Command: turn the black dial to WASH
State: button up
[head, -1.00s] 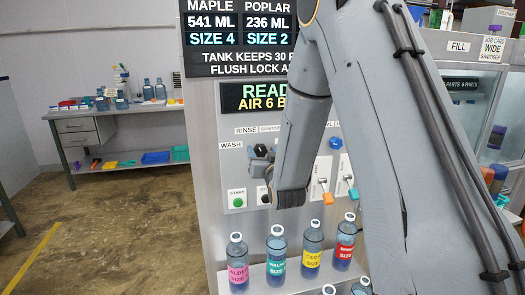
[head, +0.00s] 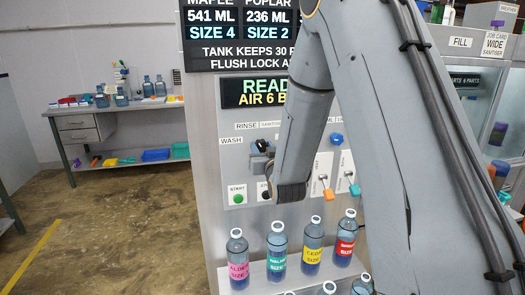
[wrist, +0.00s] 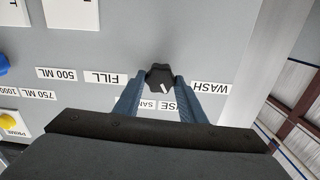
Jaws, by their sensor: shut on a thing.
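The black dial (wrist: 158,76) is a faceted knob on the grey panel in the wrist view, where the labels appear upside down. My gripper (wrist: 160,82) is shut on it, with one blue-grey finger on each side. The dial's white mark points down and right in that view, toward the partly hidden RINSE label (wrist: 182,107). The WASH label (wrist: 210,88) is to the right of the dial. In the head view, my gripper (head: 262,158) is at the dial, just right of the WASH label (head: 231,141).
The FILL label (wrist: 105,78) is on the dial's other side. Below my gripper are a green START button (head: 238,198) and a shelf of labelled bottles (head: 277,250). A blue knob (head: 336,139) is nearby.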

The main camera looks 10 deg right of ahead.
jog(key=n+b, duration=0.3)
jog(key=n, duration=0.1)
jog(key=shift+f, duration=0.1)
jog(key=shift+a+n+b, duration=0.1)
jog(key=shift+n+b, duration=1.3)
jog(key=shift+n, duration=1)
jog(key=o, duration=1)
jog(key=shift+o, duration=0.2)
jog(key=shift+s, duration=0.1)
jog(key=s+b, duration=0.2)
jog(key=s, duration=0.5)
jog(key=shift+s, duration=0.35)
